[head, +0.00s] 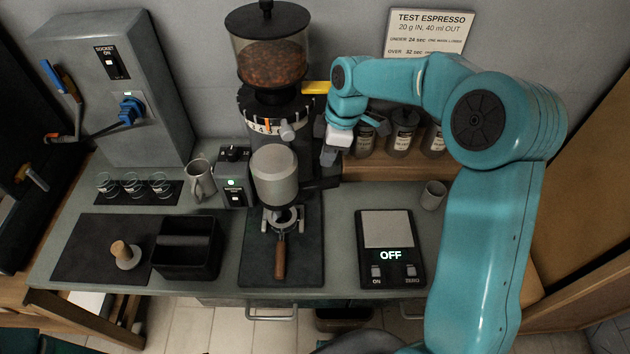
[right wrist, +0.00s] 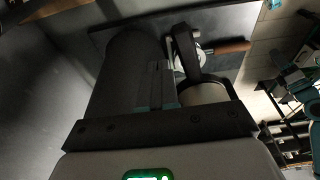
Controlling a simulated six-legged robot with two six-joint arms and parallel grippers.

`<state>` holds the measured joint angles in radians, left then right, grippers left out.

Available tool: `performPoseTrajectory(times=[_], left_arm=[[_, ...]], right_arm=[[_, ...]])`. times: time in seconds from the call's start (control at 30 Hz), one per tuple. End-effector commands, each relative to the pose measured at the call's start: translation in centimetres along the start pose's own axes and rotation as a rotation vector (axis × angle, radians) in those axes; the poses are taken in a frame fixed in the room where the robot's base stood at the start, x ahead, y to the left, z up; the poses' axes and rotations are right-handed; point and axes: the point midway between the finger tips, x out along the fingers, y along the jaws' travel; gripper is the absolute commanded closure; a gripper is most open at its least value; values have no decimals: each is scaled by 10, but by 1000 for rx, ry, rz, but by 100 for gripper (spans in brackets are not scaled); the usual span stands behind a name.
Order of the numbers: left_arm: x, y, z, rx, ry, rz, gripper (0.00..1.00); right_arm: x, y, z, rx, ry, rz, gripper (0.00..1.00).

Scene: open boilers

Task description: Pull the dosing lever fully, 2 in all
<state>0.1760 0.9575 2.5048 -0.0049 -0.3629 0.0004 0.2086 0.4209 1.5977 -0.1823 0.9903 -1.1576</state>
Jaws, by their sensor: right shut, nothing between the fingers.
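The grinder (head: 262,112) stands at the back middle, with a bean hopper (head: 270,50) on top and a grey doser (head: 275,176) at its front. A yellow handle (head: 316,87) sticks out to the right from under the hopper. I cannot clearly make out which part is the dosing lever; my arm hides some of the grinder's right side. My right gripper (head: 328,157) is shut and empty, just right of the grinder, above the counter. A portafilter with a wooden handle (head: 280,258) sits below the doser; its handle also shows in the right wrist view (right wrist: 228,46).
A scale (head: 388,230) reading OFF and a small cup (head: 433,195) stand on the right. Jars (head: 402,132) line the back shelf. A black knock box (head: 188,248), a tamper (head: 125,254), a metal jug (head: 200,180) and small glasses (head: 133,184) are on the left.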

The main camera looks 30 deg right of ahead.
Motion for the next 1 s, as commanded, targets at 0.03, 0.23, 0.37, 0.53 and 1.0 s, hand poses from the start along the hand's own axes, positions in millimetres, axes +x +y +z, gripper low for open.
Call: performPoseTrajectory(times=[0.03, 0.23, 0.37, 0.53, 1.0], left_arm=[[0, 0, 0, 0, 0, 0, 45], [5, -2, 0, 0, 0, 0, 45], [11, -4, 0, 0, 0, 0, 45], [18, -6, 0, 0, 0, 0, 45], [29, -11, -1, 0, 0, 0, 45]], right_arm=[[0, 0, 0, 0, 0, 0, 100], [7, 0, 1, 0, 0, -1, 100], [14, 0, 3, 0, 0, -1, 100], [24, 0, 5, 0, 0, 0, 100], [40, 0, 8, 0, 0, 0, 100]])
